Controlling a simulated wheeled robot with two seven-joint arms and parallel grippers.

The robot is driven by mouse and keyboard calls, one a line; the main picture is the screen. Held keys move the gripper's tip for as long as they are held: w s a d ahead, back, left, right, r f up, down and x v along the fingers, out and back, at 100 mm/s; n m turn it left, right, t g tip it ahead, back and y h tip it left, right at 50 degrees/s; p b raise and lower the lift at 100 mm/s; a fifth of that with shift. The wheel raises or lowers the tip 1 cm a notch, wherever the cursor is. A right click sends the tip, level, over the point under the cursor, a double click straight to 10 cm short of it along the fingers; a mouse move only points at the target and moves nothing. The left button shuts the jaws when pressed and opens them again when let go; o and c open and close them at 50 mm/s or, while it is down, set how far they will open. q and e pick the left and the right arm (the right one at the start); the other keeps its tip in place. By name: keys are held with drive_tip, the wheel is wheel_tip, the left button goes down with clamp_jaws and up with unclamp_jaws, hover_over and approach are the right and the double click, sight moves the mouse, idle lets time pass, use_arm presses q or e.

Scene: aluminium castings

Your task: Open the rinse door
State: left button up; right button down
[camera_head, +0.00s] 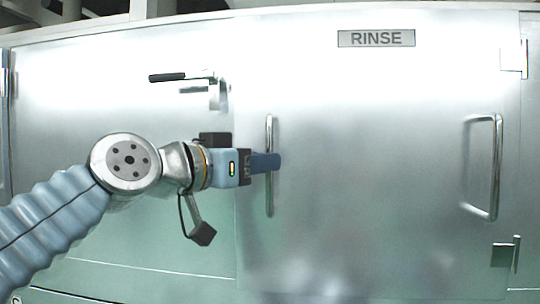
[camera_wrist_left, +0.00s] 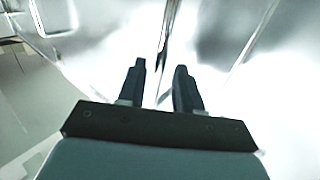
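The rinse door (camera_head: 375,215) is a large pale metal panel under a RINSE sign (camera_head: 376,38) and looks closed. A vertical bar handle (camera_head: 269,200) is at its left side. My left gripper (camera_head: 265,162) reaches in from the left at mid-height of this handle. Its near finger crosses in front of the bar and hides the middle of it. In the left wrist view the two dark fingers (camera_wrist_left: 160,82) stand apart with a gap, and a thin bar-like line (camera_wrist_left: 166,38) runs toward that gap. Contact with the bar cannot be told. My right gripper is not in view.
A second bar handle (camera_head: 495,165) is at the door's right side. A latch with a black grip (camera_head: 168,77) sticks out above my left arm. A hinge (camera_head: 514,58) and a small bracket (camera_head: 504,254) are at the right edge. The door's middle is clear.

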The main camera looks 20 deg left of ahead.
sight(269, 207)
use_arm(q)
drive_tip(key=shift+x, duration=1.55)
drive_tip(key=shift+c, duration=0.5)
clamp_jaws()
